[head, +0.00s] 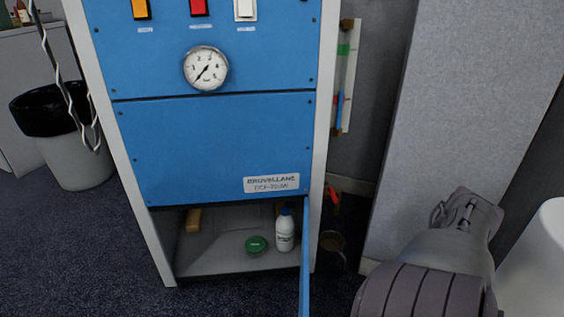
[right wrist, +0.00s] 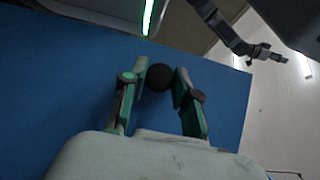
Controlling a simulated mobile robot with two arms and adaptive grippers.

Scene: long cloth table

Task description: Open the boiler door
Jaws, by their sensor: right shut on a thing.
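The blue boiler (head: 215,140) stands upright in the head view. Its lower door (head: 305,262) is swung out at the right side and shows almost edge-on, so the compartment (head: 225,262) is open to view. In the right wrist view the door's blue face (right wrist: 60,85) fills much of the picture, with a dark round knob (right wrist: 160,78) on it. My right gripper (right wrist: 165,76) is shut on this knob, one finger on each side. A dark arm, apparently my left, ends in a small gripper (right wrist: 268,52) far off there; its jaws are unclear.
Inside the compartment are a white bottle (head: 285,232) with a blue cap, a green round lid (head: 256,245) and a tan block (head: 193,220). A grey partition (head: 455,110) stands at right. A bin (head: 75,150) stands at left, with open carpet (head: 110,245) before it.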

